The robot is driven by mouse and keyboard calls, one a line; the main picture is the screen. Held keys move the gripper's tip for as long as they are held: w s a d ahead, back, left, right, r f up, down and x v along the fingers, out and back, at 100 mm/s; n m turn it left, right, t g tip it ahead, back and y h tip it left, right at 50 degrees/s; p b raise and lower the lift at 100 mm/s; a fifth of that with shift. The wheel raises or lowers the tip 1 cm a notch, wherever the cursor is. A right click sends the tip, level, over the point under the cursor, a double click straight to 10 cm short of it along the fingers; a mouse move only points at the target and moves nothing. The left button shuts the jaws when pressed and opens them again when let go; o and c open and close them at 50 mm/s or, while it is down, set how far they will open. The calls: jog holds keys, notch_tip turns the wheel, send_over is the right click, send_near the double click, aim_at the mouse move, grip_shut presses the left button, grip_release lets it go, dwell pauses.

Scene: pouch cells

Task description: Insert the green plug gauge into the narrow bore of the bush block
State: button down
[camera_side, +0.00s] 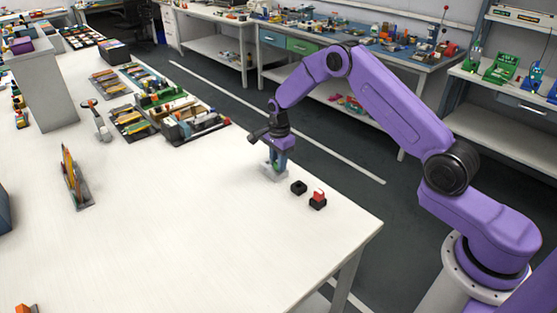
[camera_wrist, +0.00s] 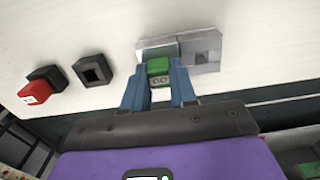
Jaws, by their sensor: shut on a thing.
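The green plug gauge (camera_wrist: 158,68) has dark markings on its near face and sits between the two blue fingers of my gripper (camera_wrist: 159,85), which is shut on it. The grey metal bush block (camera_wrist: 207,52) lies just beyond the fingers. An opening shows in its right part; the plug is in front of its left part. The plug's lower end is hidden, so I cannot tell whether it is in a bore. In the side view my gripper (camera_side: 279,160) points down over the pale bush block (camera_side: 267,174).
An empty black square holder (camera_wrist: 93,70) stands left of the block in the wrist view. Beside it a red gauge (camera_wrist: 34,92) stands in another black holder (camera_wrist: 47,77). The white table (camera_side: 190,240) is clear in front; trays of parts (camera_side: 160,115) lie farther back.

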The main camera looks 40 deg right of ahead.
jog(key=shift+f, duration=0.1)
jog(key=c, duration=0.8)
grip_release()
notch_tip(320, 180, up, 18)
jog(key=shift+s+f, duration=0.1)
jog(key=shift+f, duration=0.15)
